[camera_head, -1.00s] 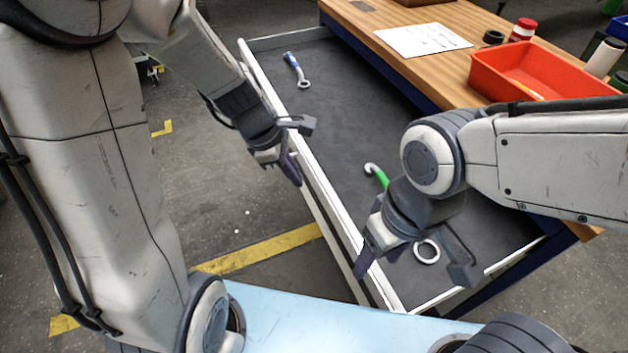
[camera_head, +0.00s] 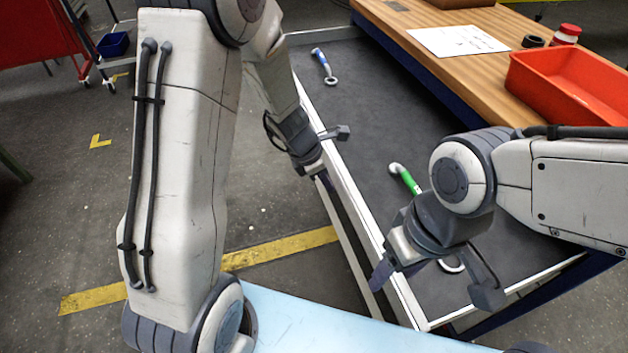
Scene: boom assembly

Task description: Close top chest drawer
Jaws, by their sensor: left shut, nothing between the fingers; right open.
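The top chest drawer (camera_head: 365,115) is pulled out from under the wooden workbench top (camera_head: 450,60). Its white front edge (camera_head: 350,195) runs diagonally down the picture. Inside lie a blue-handled wrench (camera_head: 322,64) and a green-handled wrench (camera_head: 405,180), the latter partly hidden by my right gripper. My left gripper (camera_head: 326,155) is shut and empty, at the drawer's front edge near its far half; I cannot tell whether it touches. My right gripper (camera_head: 432,283) is open over the near end of the drawer, one finger outside the front edge and the other over the inside.
On the bench top are a red bin (camera_head: 570,90), a white paper (camera_head: 458,40) and a red-capped container (camera_head: 566,36). A light blue surface (camera_head: 330,325) lies at the bottom of the picture. A red cart (camera_head: 40,35) stands far left. The floor left of the drawer is clear.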

